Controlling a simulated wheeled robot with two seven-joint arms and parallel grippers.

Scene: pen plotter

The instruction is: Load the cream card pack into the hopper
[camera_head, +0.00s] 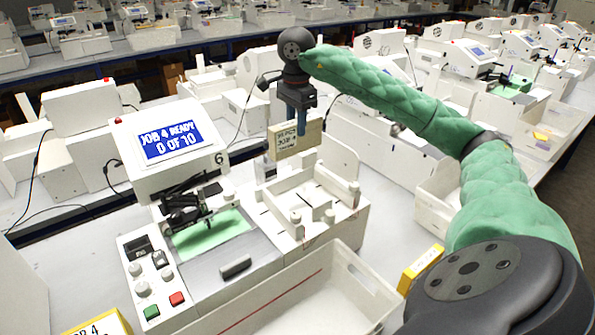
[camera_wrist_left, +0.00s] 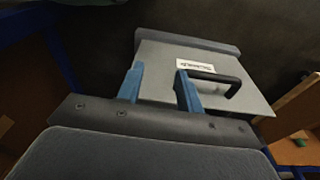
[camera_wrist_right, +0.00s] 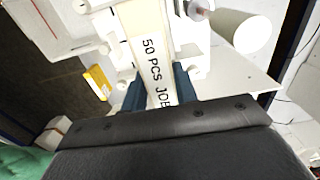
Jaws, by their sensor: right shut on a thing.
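The cream card pack (camera_head: 285,140) is upright in my right gripper (camera_head: 301,122), held in the air above and behind the hopper. In the right wrist view the pack (camera_wrist_right: 152,60) shows the print "50 PCS JOB" between the blue fingers of my right gripper (camera_wrist_right: 160,88). The hopper (camera_head: 310,200) is the white slotted part with low posts on the right of the plotter. The plotter's screen (camera_head: 168,141) reads "JOB 4 READY 0 OF 10". My left gripper (camera_wrist_left: 160,88) shows only in the left wrist view, with its blue fingers apart and nothing between them.
A white bin (camera_head: 340,290) stands in front of the plotter. A yellow card block (camera_head: 420,268) is right of it, and a yellow-edged "JOB 4" sign (camera_head: 100,325) is at the bottom left. A green sheet (camera_head: 212,232) lies on the plotter bed. Other machines crowd the benches behind.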

